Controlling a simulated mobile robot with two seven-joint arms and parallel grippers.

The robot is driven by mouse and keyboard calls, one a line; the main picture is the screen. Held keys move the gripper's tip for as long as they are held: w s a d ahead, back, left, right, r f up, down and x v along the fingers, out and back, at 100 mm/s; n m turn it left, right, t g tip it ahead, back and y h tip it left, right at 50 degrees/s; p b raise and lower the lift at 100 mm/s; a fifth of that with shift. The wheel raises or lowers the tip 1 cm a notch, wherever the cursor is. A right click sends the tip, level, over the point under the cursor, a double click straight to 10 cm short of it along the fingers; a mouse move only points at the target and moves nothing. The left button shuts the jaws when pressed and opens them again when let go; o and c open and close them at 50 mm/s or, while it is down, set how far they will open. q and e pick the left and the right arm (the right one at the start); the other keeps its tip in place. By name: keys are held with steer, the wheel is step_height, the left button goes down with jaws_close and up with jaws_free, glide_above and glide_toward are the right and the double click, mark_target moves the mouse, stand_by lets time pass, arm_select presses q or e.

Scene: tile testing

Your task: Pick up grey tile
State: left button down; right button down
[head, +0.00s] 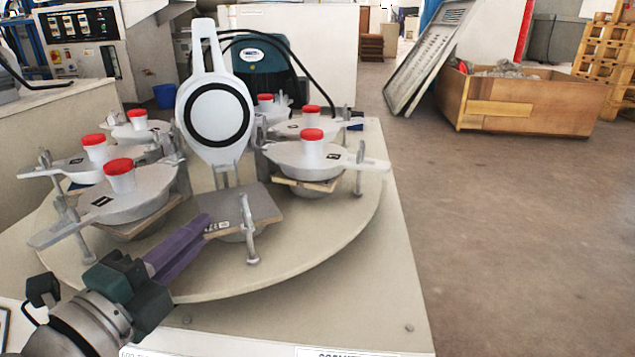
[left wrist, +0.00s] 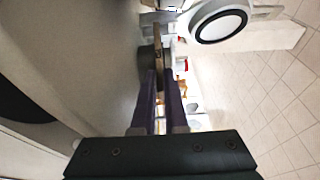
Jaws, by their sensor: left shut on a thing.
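The grey tile (head: 250,208) lies flat on the open station at the front of the round turntable (head: 330,235), below a raised white lid with a black ring (head: 218,115). My left gripper (head: 205,225) reaches in from the lower left, its purple fingers shut on the tile's near left edge. In the left wrist view the fingers (left wrist: 158,80) meet the tile (left wrist: 157,45), which shows as a thin edge. The fingers hide the gripped part of the tile. My right gripper is in neither view.
Several closed stations with red-capped cups (head: 119,172) stand around the turntable, close to my left gripper on the left side. A small metal clamp post (head: 250,240) rises beside the tile. A wooden crate (head: 520,102) stands on the floor at right, with open floor before it.

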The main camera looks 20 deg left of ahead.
arm_select(q)
steer(key=shift+r, duration=0.1)
stand_by(0.3)
step_height(320, 180, up, 20)
steer(key=p, duration=1.5)
steer(key=shift+p, duration=0.35)
steer(key=c, duration=1.5)
jaws_free()
jaws_close()
